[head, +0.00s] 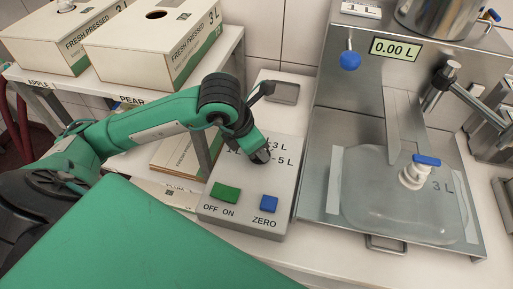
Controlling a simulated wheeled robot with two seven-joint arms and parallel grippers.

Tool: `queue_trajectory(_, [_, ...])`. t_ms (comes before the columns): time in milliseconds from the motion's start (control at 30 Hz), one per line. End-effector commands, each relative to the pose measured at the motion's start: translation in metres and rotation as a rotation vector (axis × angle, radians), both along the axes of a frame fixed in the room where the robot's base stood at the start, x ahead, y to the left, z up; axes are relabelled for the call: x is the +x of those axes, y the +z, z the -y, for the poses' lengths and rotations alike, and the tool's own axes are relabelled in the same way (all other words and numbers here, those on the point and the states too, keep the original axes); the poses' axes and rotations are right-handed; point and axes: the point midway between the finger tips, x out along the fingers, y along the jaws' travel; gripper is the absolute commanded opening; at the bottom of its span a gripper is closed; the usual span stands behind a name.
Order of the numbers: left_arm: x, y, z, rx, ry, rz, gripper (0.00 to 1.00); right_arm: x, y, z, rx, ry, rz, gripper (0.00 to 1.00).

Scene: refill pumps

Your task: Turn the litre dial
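The grey control box (247,212) stands on the white counter left of the filling machine. It carries a green OFF ON switch (225,194), a blue ZERO button (268,204) and litre marks, of which "3 L" and "5 L" are readable. The litre dial is hidden behind my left gripper (262,157), which points down over the marks at the dial's place. I cannot tell whether its fingers are open, or whether they touch the dial. My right gripper is not in view.
The machine's display (396,49) reads 0.00 L. A clear 3 L bag (385,213) with a blue-capped spout lies on the metal tray below it. A blue-knobbed lever (349,60) stands at the machine's left. FRESH PRESSED boxes (150,50) stand on a shelf at upper left.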

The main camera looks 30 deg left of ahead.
Motion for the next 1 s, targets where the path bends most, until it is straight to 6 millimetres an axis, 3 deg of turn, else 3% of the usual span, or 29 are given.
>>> queue_trajectory(500, [0.0004, 0.0007, -0.0002, 0.0, 0.021, 0.001, 0.14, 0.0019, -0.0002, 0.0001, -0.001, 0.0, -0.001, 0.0])
queue_trajectory(533, [0.0004, 0.0007, -0.0001, 0.0, 0.021, 0.001, 0.43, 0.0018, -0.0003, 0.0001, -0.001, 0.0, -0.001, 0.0])
queue_trajectory(600, [0.0004, 0.0007, -0.0001, 0.0, 0.02, 0.001, 0.57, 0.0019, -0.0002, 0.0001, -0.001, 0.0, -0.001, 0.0])
queue_trajectory(1000, [-0.0016, 0.0062, -0.0011, -0.001, 0.018, 0.002, 0.59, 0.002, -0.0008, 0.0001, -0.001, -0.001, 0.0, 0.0])
